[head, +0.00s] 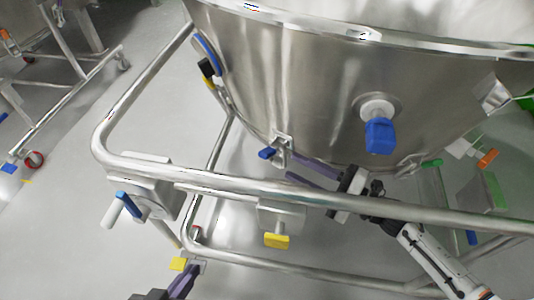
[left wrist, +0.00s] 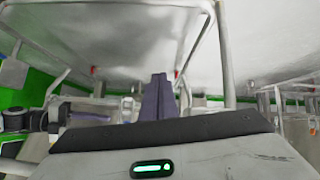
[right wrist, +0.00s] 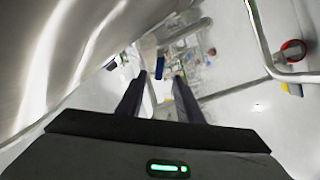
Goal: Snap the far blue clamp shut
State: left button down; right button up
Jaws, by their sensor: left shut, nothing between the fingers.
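A small blue clamp lever (head: 267,153) sits by a metal bracket (head: 282,148) low on the steel vessel wall. My right gripper (head: 290,166) is just right of it, with its two dark fingers apart and nothing held. In the right wrist view a blue piece (right wrist: 160,67) shows between the open fingertips (right wrist: 161,77); I cannot tell whether they touch it. A blue knob (head: 380,136) sticks out of the vessel to the right. My left gripper (head: 192,268) is low at the bottom left, below the frame rail; its fingers (left wrist: 158,77) are together and empty in the left wrist view.
A steel tube rail (head: 230,184) runs around the vessel (head: 320,90), with my right forearm close to it. A blue-handled bracket (head: 128,204) and a yellow pedal-like tab (head: 277,241) hang from the frame. Open floor (head: 60,235) lies to the left.

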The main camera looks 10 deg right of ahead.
aim_at(272, 156)
jog(key=b+x, duration=0.1)
jog(key=x, duration=0.8)
jog(key=shift+w+a, duration=0.2)
jog(key=shift+a, duration=0.15)
grip_shut()
